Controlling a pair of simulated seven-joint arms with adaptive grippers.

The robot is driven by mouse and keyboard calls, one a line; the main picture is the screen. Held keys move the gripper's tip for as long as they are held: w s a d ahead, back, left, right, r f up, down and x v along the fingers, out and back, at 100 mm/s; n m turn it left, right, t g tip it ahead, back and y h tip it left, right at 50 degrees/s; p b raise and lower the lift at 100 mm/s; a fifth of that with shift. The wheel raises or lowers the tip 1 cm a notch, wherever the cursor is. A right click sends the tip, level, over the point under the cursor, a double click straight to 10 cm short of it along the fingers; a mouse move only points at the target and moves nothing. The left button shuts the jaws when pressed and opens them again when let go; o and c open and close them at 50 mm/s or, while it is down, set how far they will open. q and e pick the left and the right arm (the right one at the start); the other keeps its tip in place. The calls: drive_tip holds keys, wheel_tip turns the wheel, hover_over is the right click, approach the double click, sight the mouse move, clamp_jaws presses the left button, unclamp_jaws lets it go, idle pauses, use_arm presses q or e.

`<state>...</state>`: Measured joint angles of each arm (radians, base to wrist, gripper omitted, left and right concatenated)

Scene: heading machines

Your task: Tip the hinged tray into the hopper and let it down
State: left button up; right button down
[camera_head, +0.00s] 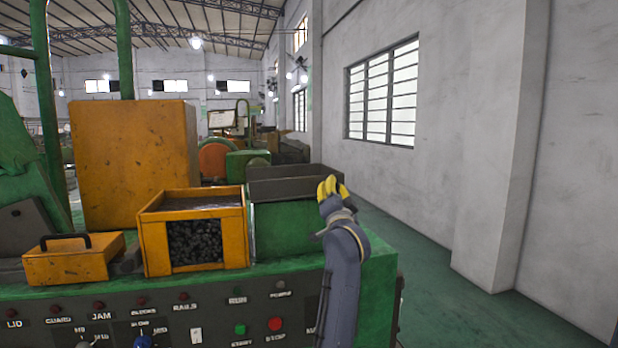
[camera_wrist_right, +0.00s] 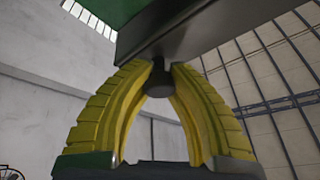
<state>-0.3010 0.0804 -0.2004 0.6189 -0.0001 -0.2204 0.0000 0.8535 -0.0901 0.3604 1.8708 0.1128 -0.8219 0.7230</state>
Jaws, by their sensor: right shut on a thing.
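The tray (camera_head: 295,184) is dark grey and long, and sits on a green block right of the orange hopper (camera_head: 150,236). The hopper's front opening shows many small dark pieces (camera_head: 195,242). My right gripper (camera_head: 331,184) has yellow fingers at the tray's right end. In the right wrist view, the fingers (camera_wrist_right: 158,68) are shut on a dark round knob (camera_wrist_right: 160,86) under the tray's edge (camera_wrist_right: 185,30). The tray looks about level in the head view. Its inside and hinge cannot be made out. My left gripper is not in view.
A small orange lid-like box (camera_head: 75,264) with a black handle lies left of the hopper. A tall orange cabinet (camera_head: 135,160) stands behind it. A panel with buttons (camera_head: 240,329) runs along the machine's front. The floor (camera_head: 440,270) to the right is clear up to the wall.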

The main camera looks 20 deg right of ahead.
drive_tip(key=shift+s+d+f+m, duration=0.1)
drive_tip(key=shift+d+f+m, duration=0.05)
drive_tip(key=shift+f+m, duration=0.4)
drive_tip(key=shift+f, duration=0.15)
drive_tip(key=c, duration=1.4)
unclamp_jaws()
drive_tip(key=shift+d, duration=0.15)
drive_tip(key=o, duration=0.3)
drive_tip(key=shift+o, duration=0.2)
drive_tip(key=v, duration=1.2)
drive_tip(key=shift+a, duration=0.25)
